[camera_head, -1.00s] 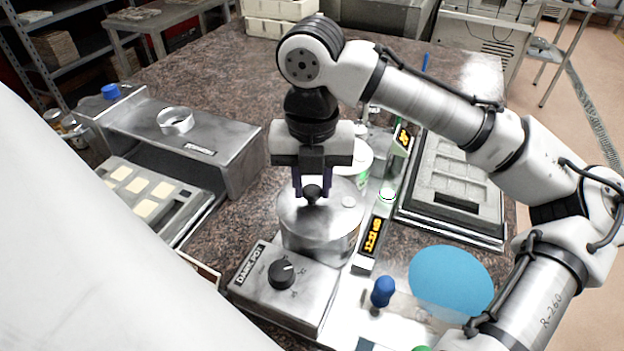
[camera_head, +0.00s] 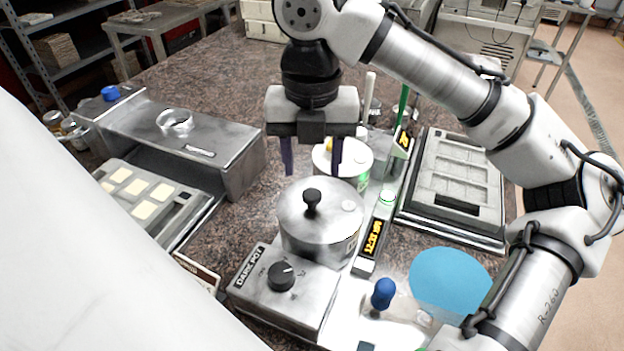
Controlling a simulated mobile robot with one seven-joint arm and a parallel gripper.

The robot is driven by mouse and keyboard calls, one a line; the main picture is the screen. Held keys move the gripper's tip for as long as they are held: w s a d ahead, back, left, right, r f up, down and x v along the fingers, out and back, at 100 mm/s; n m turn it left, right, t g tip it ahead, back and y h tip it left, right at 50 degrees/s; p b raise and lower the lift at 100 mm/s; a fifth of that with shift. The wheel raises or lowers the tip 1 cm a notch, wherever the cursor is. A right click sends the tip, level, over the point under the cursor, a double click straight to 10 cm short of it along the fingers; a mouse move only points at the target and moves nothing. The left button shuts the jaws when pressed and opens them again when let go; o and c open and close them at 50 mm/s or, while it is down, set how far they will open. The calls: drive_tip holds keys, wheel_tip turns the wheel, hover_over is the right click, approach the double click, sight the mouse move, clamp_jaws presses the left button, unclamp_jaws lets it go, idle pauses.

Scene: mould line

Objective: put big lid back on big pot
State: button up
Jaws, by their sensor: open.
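The big pot (camera_head: 318,243) is a metal pot standing behind a control box labelled "DARK POT" (camera_head: 285,290). The big lid (camera_head: 290,208), round and metal with a black knob, sits on top of the pot and looks level. My gripper (camera_head: 311,172) is open and empty above the lid. Its two dark fingers are spread wide, with their tips a little above the knob and apart from it.
A second, white-topped pot (camera_head: 350,160) stands just behind. A grey mould tray (camera_head: 457,185) lies to the right, and a metal unit with a round opening (camera_head: 185,140) to the left. A blue disc (camera_head: 450,278) and a blue-handled tool (camera_head: 383,293) are front right.

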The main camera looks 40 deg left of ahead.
sight(312, 194)
wheel_tip(312, 194, up, 7)
idle(0.3)
drive_tip(key=shift+s+f, duration=0.1)
idle(0.4)
